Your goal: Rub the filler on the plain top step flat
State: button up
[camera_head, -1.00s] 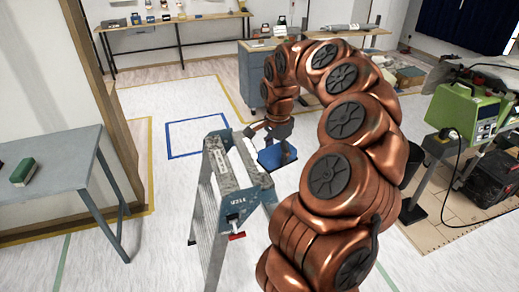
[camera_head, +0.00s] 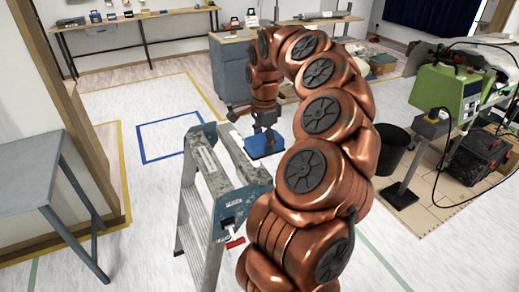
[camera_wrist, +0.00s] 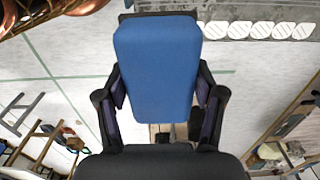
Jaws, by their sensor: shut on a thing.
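The grey and blue stepladder (camera_head: 202,185) stands upright on the floor, left of my arm in the head view. Pale marks show on its upper part, but I cannot tell which is filler. My gripper (camera_head: 265,131) is shut on a blue block (camera_head: 264,145), held just right of and behind the ladder top. In the wrist view the two dark fingers (camera_wrist: 160,100) clasp the block (camera_wrist: 157,60) from both sides. A grey strip with several white patches (camera_wrist: 265,30) lies at the upper right there, apart from the block. The block's underside is hidden.
A grey table (camera_head: 35,165) stands at the left. A green machine (camera_head: 447,95), a black bucket (camera_head: 367,145) and a dark red-and-black case (camera_head: 478,155) are on the right. A blue taped square (camera_head: 165,138) marks bare floor behind the ladder.

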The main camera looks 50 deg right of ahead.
jog(key=shift+w+a+f, duration=0.1)
jog(key=shift+w+f, duration=0.05)
jog(key=shift+f, duration=0.1)
jog(key=shift+f+b, duration=0.2)
jog(key=shift+b, duration=0.5)
jog(key=shift+f+b, duration=0.35)
jog(key=shift+b, duration=0.15)
notch_tip(320, 180, down, 6)
jog(key=b, duration=0.5)
jog(key=shift+r+b, duration=0.25)
jog(key=shift+b, duration=0.1)
jog(key=shift+a, duration=0.1)
